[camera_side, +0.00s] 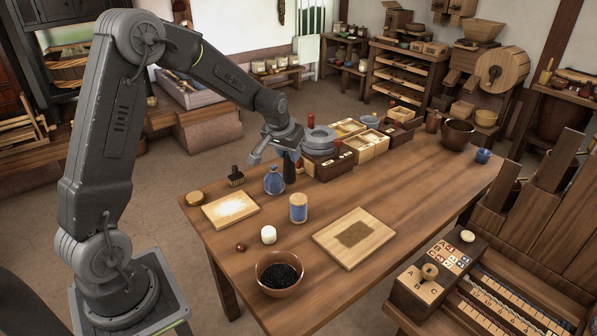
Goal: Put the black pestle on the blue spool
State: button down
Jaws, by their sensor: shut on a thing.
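The black pestle (290,169) hangs upright under my gripper (283,151), which is shut on it. The pestle is dark and narrow, and its upper end is hidden by the gripper. The blue spool (298,209) stands upright on the table, with a blue middle and pale wooden ends. My gripper and the pestle are behind the spool and above it in the picture, apart from it. Whether the pestle's lower end touches the table is hard to tell.
A blue bottle (274,182) stands close left of the pestle. A grey quern stone (319,140) sits close right, by wooden boxes. A white cylinder (269,235), a bowl of black grains (280,276) and a board (379,240) are nearer the front.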

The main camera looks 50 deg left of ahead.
jog(key=shift+w+d+f, duration=0.3)
jog(key=shift+f, duration=0.65)
jog(key=shift+w+d+f, duration=0.3)
jog(key=shift+f, duration=0.6)
jog(key=shift+w+d+f, duration=0.3)
jog(key=shift+f, duration=0.65)
jog(key=c, duration=0.9)
grip_release()
jog(key=shift+f, duration=0.15)
jog(key=shift+o, duration=0.2)
